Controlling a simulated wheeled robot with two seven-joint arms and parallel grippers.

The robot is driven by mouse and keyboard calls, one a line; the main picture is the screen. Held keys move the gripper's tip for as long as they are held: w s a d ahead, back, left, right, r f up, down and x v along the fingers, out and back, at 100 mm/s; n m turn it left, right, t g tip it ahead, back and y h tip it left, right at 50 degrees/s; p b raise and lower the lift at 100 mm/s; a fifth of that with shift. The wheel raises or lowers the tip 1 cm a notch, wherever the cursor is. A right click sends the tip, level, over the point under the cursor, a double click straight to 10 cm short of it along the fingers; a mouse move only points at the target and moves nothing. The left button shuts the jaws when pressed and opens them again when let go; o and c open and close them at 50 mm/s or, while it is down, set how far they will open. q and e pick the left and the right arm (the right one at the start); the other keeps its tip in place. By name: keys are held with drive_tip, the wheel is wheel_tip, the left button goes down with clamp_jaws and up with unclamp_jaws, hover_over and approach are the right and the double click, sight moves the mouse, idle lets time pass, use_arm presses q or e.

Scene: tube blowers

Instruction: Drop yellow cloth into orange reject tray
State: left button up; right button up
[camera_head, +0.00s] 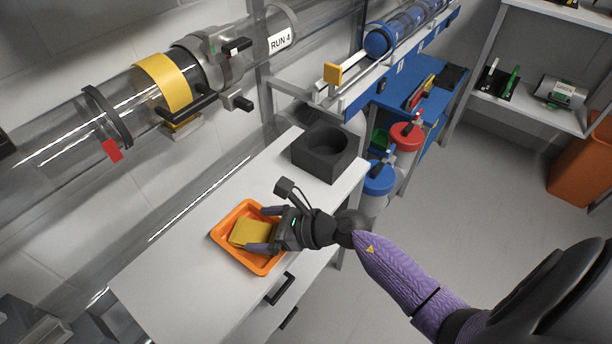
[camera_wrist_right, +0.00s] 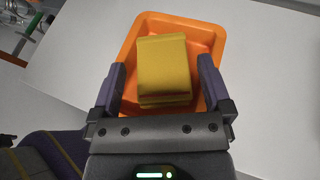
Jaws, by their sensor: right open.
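The yellow cloth (camera_head: 250,232) is a folded pad lying within the outline of the orange reject tray (camera_head: 222,229) on the white counter. In the right wrist view the cloth (camera_wrist_right: 164,68) is between the two purple fingers, with the orange tray (camera_wrist_right: 147,22) around and behind it. My right gripper (camera_head: 259,229) is open, its fingers on either side of the cloth, with a gap showing on at least one side. I cannot tell whether the cloth rests fully on the tray floor. My left gripper is not in view.
A black block with a round recess (camera_head: 322,153) stands at the counter's far end. A clear tube with a yellow band (camera_head: 163,83) runs along the wall above. Red-lidded and blue-lidded canisters (camera_head: 379,178) stand beyond the counter. The counter left of the tray (camera_head: 160,270) is clear.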

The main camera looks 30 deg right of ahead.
drive_tip(key=p+v, duration=0.3)
drive_tip(key=v, duration=0.9)
drive_tip(key=s+d+f+m+g+h, duration=0.1)
drive_tip(key=s+d+f+m+h, duration=0.35)
drive_tip(key=f+m, duration=0.9)
drive_tip(key=s+d+f+m+g+h, duration=0.15)
drive_tip(key=s+f+m+h, duration=0.35)
drive_tip(key=s+f+m, duration=0.9)
drive_tip(key=s+a+f+m+g, duration=0.1)
drive_tip(key=s+a+m+g, duration=0.25)
drive_tip(key=s+m, duration=0.45)
drive_tip(key=s+a+f+m+g, duration=0.1)
drive_tip(key=s+a+m+g, duration=0.1)
drive_tip(key=s+m+g, duration=0.55)
use_arm(q)
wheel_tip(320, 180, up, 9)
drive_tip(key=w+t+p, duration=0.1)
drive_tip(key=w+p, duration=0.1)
drive_tip(key=p, duration=0.3)
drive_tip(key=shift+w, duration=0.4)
use_arm(e)
drive_tip(key=shift+d+r+n+t+h, duration=0.15)
drive_tip(key=shift+r+n+t, duration=0.2)
drive_tip(key=shift+r+t, duration=0.75)
drive_tip(key=shift+d+r+n+t+h, duration=0.1)
drive_tip(key=shift+r+n+t, duration=0.3)
drive_tip(key=shift+r, duration=1.3)
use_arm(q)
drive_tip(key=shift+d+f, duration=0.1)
